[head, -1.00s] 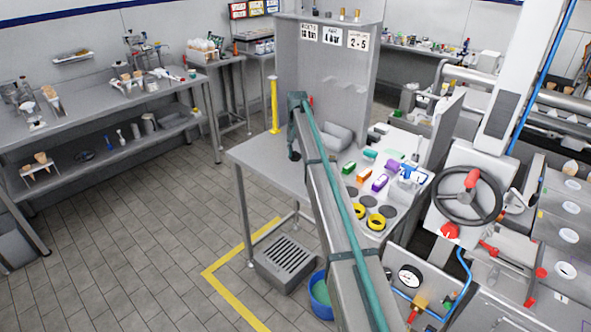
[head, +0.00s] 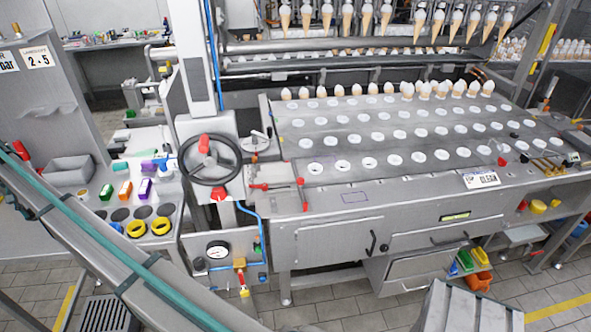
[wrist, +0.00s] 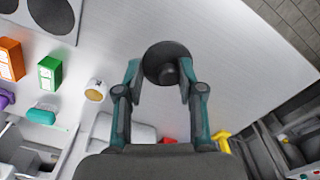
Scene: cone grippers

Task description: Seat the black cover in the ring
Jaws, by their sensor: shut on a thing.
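My gripper (wrist: 160,70) is shut on a round black cover (wrist: 152,50) with a knob on it, in the upper middle of the wrist view. The cover is held over a bare pale table top; its height above the table is hard to tell. I cannot tell which ring the task means. My gripper and the cover are out of the head view; only my arm shows there.
Dark round spots (head: 143,212) lie behind the rings. A black handwheel (head: 233,165) rises right of the table. In the wrist view, a white-and-tan piece (wrist: 95,90) lies left of my gripper; table right of the cover is clear.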

